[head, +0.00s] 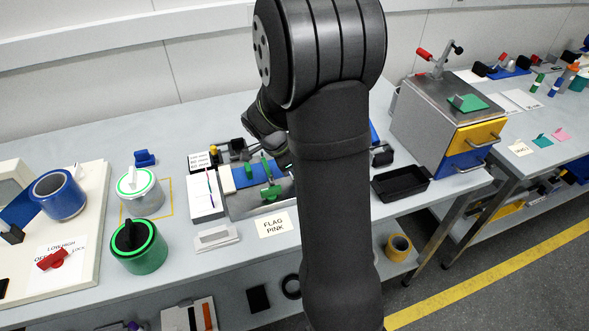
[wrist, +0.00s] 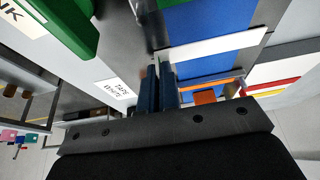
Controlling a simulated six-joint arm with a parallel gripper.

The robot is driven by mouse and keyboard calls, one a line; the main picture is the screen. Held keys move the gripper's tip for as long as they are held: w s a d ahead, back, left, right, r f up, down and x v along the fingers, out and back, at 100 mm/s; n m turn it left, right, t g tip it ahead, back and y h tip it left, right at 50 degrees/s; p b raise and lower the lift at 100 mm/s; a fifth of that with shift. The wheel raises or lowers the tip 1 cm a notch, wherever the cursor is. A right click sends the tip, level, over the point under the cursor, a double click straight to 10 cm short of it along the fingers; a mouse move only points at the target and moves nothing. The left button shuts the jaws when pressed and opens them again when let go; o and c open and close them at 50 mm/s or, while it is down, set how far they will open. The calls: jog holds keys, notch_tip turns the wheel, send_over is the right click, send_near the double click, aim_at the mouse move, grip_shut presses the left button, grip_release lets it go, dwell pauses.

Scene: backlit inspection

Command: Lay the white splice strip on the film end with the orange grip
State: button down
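In the wrist view the two dark fingers of my gripper (wrist: 160,66) are close together at the left end of the white splice strip (wrist: 215,45). They appear shut on it, and the strip sticks out to the right across the blue film (wrist: 215,17). I cannot tell whether the strip touches the film. An orange grip (wrist: 205,97) shows below, close to the right of the fingers. In the head view the blue film (head: 243,175) lies on the splicing block beside green clamps (head: 270,192). My arm hides the gripper's fingertips and the strip there.
A "FLAG PINK" card (head: 274,225) lies in front of the block. A white box with pens (head: 206,199) stands at its left, and a black tray (head: 400,184) at its right.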

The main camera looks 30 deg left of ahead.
jog(key=c, duration=1.6)
grip_release()
jog(key=v, duration=1.7)
jog(key=shift+s+a+r, duration=0.1)
jog(key=shift+r, duration=0.05)
jog(key=x, duration=1.7)
jog(key=shift+r, duration=0.1)
